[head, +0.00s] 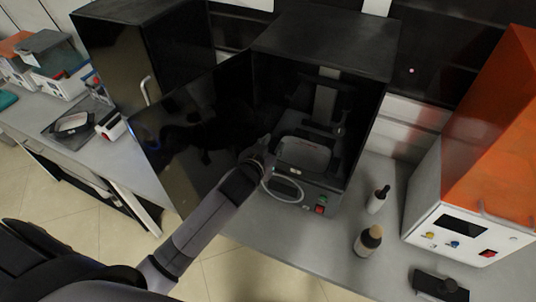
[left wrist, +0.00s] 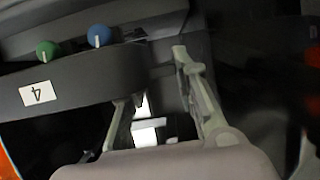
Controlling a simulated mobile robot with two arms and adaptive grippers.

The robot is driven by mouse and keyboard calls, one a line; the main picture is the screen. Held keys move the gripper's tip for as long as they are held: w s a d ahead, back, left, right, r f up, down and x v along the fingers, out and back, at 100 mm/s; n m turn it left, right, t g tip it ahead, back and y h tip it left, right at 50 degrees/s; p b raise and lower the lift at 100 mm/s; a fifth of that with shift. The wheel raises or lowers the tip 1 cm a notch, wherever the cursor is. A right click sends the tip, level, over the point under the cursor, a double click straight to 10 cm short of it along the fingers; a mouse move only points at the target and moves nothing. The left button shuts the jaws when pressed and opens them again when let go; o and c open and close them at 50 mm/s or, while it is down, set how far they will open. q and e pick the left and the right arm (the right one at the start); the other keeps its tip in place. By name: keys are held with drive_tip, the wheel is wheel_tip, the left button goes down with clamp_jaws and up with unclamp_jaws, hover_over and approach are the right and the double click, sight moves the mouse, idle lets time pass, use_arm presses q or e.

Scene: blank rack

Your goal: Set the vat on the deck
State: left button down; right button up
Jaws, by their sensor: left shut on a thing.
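The vat (head: 303,153) looks like a shallow grey tub with a pale rim, inside an open black cabinet in the head view. My left gripper (head: 266,156) reaches in from the left and is shut at the vat's left edge. The vat is just above or on a dark machine (head: 288,187) with a red switch and a small display; I cannot tell whether they touch. The deck is not clearly told apart from this machine. In the left wrist view my gripper's fingers (left wrist: 160,92) show beside a dark panel with knobs (left wrist: 85,80); the vat is not clear there. My right gripper is out of view.
The cabinet's dark door (head: 195,130) stands open to the left, close to my arm. The grey bench (head: 300,240) is bare in front.

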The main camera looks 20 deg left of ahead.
sight(286, 128)
use_arm(q)
drive_tip(key=shift+w+b, duration=0.35)
drive_tip(key=shift+w, duration=0.5)
drive_tip(key=w+b, duration=0.1)
drive_tip(key=w, duration=0.3)
drive_tip(key=shift+w+d+b, duration=0.1)
drive_tip(key=shift+w+b, duration=0.05)
drive_tip(key=shift+b, duration=0.25)
drive_tip(key=w+b, duration=0.2)
drive_tip(key=w, duration=0.3)
drive_tip(key=shift+d+b, duration=0.1)
drive_tip(key=shift+b, duration=0.25)
drive_tip(key=shift+w+f, duration=0.2)
drive_tip(key=shift+f, duration=0.05)
drive_tip(key=shift+f+b, duration=0.55)
drive_tip(key=shift+f, duration=0.2)
drive_tip(key=shift+f+b, duration=0.35)
drive_tip(key=shift+f, duration=0.2)
drive_tip(key=c, duration=1.2)
unclamp_jaws()
drive_tip(key=shift+s, duration=0.1)
